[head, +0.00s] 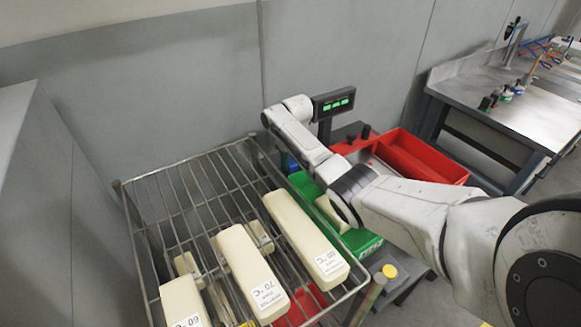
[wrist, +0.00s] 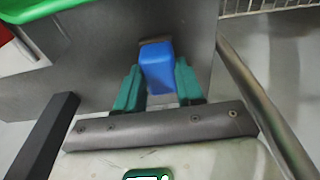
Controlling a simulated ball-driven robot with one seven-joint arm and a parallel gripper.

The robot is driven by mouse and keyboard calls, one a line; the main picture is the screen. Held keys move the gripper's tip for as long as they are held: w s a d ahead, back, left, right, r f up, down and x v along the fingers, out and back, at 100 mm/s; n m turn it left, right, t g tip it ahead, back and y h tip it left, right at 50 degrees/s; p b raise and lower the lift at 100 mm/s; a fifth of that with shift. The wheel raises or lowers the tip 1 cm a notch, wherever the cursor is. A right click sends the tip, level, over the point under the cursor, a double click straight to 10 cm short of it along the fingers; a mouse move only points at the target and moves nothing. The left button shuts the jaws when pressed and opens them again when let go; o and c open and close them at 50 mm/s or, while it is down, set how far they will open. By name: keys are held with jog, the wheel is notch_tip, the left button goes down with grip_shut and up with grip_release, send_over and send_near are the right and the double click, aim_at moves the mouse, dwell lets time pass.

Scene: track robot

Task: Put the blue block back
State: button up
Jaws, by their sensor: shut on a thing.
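The blue block (wrist: 157,68) stands between the two green fingers of my gripper (wrist: 158,88) in the wrist view. The fingers are shut on its two sides. A grey flat surface (wrist: 95,60) lies behind it, and a dark brownish edge shows at the block's far end; I cannot tell whether the block touches that surface. In the head view my arm hides most of the gripper. A small blue patch (head: 290,163) shows left of the arm by the green bin; I cannot tell whether it is the block.
A wire rack (head: 150,230) holds several cream bars (head: 250,270) at the left. A green bin (head: 363,243) and a red bin (head: 420,158) lie beneath and behind my arm. A display with green digits (head: 338,103) stands behind. A metal bench (head: 480,75) is at the right.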

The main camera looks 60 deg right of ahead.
aim_at(293, 165)
jog(key=shift+f, duration=0.2)
jog(key=shift+f, duration=0.15)
jog(key=o, duration=1)
jog(key=r, duration=0.4)
jog(key=s+r, duration=0.1)
jog(key=r, duration=0.3)
jog(key=a+r, duration=0.1)
jog(key=r, duration=0.3)
jog(key=shift+s+r, duration=0.1)
jog(key=shift+s, duration=0.2)
